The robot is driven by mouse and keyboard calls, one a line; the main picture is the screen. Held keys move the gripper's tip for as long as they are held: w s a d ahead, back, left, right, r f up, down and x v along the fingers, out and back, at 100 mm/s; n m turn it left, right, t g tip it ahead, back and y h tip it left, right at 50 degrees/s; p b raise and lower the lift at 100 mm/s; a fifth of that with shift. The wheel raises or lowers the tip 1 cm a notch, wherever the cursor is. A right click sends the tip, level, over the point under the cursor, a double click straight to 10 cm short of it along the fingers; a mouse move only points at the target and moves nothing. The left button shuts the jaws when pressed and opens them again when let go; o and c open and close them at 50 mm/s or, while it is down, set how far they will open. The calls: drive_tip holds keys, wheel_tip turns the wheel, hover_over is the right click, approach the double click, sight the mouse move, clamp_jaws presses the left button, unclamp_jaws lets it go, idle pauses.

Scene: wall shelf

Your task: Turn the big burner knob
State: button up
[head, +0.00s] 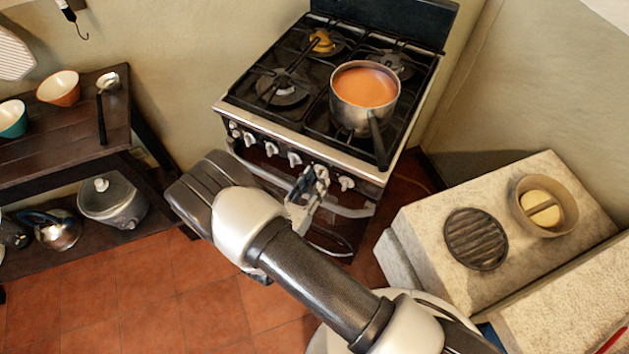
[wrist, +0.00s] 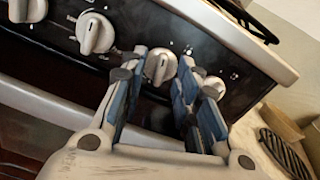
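The black stove front (head: 262,158) carries a row of white knobs; which one is the big burner knob I cannot tell. In the wrist view, one white knob (wrist: 160,66) shows between the fingertips of my open gripper (wrist: 162,72). Whether the fingers touch it is unclear. Another knob (wrist: 95,33) is to its left, and one (wrist: 212,87) is partly hidden behind the right finger. In the head view, my gripper (head: 314,174) is at the right part of the knob row and hides a knob there. The rightmost knob (head: 346,184) is just right of it.
A pot of orange soup (head: 364,97) stands on the front right burner, its handle (head: 379,140) reaching over the front edge. The oven handle bar (head: 345,209) runs below the knobs. A pale counter (head: 425,220) is at right, a dark wooden shelf (head: 65,150) at left.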

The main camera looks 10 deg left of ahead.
drive_tip(key=shift+w, duration=0.2)
clamp_jaws()
idle(0.3)
